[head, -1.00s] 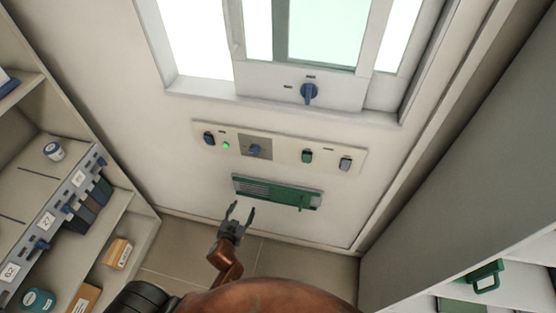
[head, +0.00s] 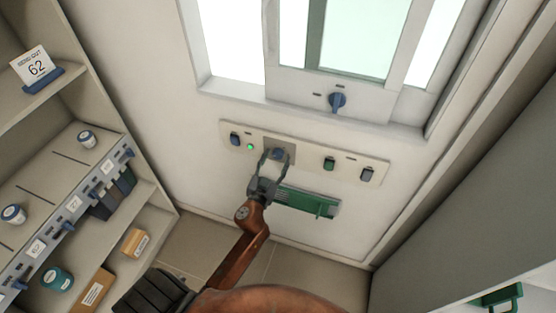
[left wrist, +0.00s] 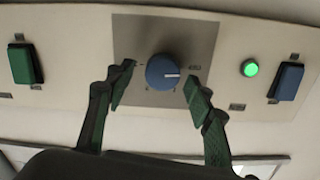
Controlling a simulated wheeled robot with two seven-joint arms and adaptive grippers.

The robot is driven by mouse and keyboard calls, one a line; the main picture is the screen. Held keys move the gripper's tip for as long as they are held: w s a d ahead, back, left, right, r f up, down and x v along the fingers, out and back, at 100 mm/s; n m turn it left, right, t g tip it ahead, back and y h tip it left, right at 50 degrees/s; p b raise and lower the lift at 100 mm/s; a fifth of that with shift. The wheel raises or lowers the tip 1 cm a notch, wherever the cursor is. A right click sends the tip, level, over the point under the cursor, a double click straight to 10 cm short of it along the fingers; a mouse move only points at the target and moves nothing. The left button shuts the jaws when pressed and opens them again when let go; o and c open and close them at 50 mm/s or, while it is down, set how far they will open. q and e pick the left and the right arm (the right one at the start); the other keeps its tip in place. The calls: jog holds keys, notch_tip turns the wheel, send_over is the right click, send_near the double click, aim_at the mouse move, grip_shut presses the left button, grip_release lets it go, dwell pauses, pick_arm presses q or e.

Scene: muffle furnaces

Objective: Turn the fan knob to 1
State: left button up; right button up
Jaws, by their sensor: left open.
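The blue round knob (left wrist: 163,72) sits on a grey square plate (left wrist: 190,28) in the left wrist view, with a white pointer mark toward the right of that picture. In the head view the knob (head: 277,154) shows on the wall panel (head: 310,158), partly behind my fingers. My left gripper (head: 274,156) is open in front of it. In the left wrist view the fingers of my left gripper (left wrist: 158,80) stand on both sides of the knob, with gaps visible. Contact cannot be seen. Another blue knob (head: 337,102) sits above, below the window. My right gripper is not in view.
A lit green lamp (left wrist: 249,68) and a blue switch (left wrist: 286,81) flank the plate on one side, a green switch (left wrist: 25,64) on the other. A green vent with a handle (head: 308,201) is below the panel. Shelves (head: 150,200) stand at left.

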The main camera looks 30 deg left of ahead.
pick_arm(q)
jog(key=shift+w+a, duration=0.15)
jog(key=shift+w, duration=0.05)
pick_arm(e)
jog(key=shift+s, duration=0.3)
pick_arm(q)
jog(key=shift+c, duration=0.7)
